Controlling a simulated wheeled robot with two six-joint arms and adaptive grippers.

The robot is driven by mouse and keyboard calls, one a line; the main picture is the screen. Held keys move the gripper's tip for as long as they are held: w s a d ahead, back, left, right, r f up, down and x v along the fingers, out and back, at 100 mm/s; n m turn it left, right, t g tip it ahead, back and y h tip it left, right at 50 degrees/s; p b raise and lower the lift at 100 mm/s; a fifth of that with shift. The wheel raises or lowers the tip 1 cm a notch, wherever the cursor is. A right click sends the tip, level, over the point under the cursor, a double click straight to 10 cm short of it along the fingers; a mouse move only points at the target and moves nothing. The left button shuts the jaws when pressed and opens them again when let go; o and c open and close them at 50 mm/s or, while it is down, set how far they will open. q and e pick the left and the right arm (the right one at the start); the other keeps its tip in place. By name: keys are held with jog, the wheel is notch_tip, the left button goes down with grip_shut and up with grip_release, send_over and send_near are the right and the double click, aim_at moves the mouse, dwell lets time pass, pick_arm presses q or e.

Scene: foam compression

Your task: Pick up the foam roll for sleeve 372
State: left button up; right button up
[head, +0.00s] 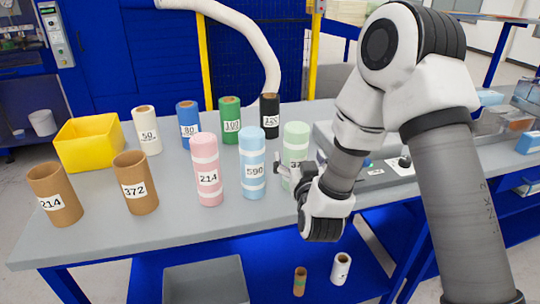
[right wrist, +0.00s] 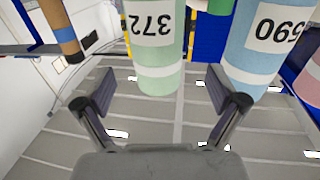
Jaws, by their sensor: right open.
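The pale green foam roll (head: 296,140) stands upright on the grey table, and its label is partly hidden by my gripper. In the right wrist view the same roll (right wrist: 156,60) appears upside down with its label reading 372. My right gripper (head: 288,175) is open beside the roll's lower part. In the right wrist view the roll shows between the spread fingers, with space on both sides and no clear contact. The brown cardboard sleeve 372 (head: 136,190) stands at the left of the table. My left gripper is not in view.
The blue roll 590 (head: 252,150) stands close left of the green roll, with the pink roll 214 (head: 207,165) beyond. Black (head: 270,115), green (head: 229,120), blue and white rolls stand behind. A yellow bin (head: 90,143) and brown sleeve 214 (head: 55,195) are at far left.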

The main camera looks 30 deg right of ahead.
aim_at(298, 150)
jog(key=p+x, duration=0.1)
jog(key=x, duration=0.4)
jog(key=shift+w+d+r+p, duration=0.15)
jog(key=shift+w+d+p, duration=0.1)
jog(key=shift+p, duration=0.15)
jog(key=shift+w+d, duration=0.2)
jog(key=shift+w, duration=0.2)
jog(key=shift+s, duration=0.1)
jog(key=c, duration=1.3)
jog(key=shift+o, duration=0.2)
